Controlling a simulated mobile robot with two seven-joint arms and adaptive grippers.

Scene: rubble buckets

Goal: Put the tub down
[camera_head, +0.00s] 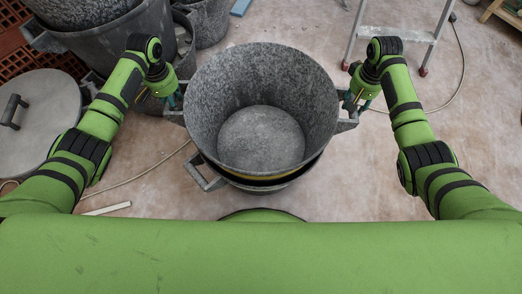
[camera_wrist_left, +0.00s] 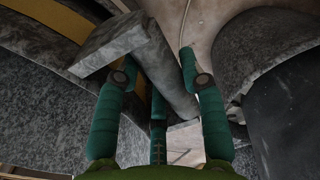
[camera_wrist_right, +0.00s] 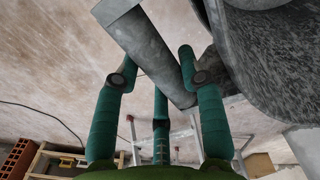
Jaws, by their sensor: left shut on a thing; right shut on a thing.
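The grey speckled tub (camera_head: 262,140) is upright and empty in the middle of the head view, between my two arms. My left gripper (camera_head: 174,98) is shut on its left handle, a grey bar (camera_wrist_left: 165,75) that crosses between the fingers in the left wrist view. My right gripper (camera_head: 350,103) is shut on its right handle, which shows as a grey bar (camera_wrist_right: 152,55) in the right wrist view. A second tub's dark rim and handle (camera_head: 206,184) show directly beneath, with a yellow band between. Whether the held tub rests in it is hidden.
More grey tubs (camera_head: 108,48) stand close behind my left arm at the upper left. A round lid (camera_head: 45,125) lies at the left. A stepladder (camera_head: 398,33) stands at the upper right. A cable (camera_head: 455,90) crosses the floor. Floor on the right is mostly clear.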

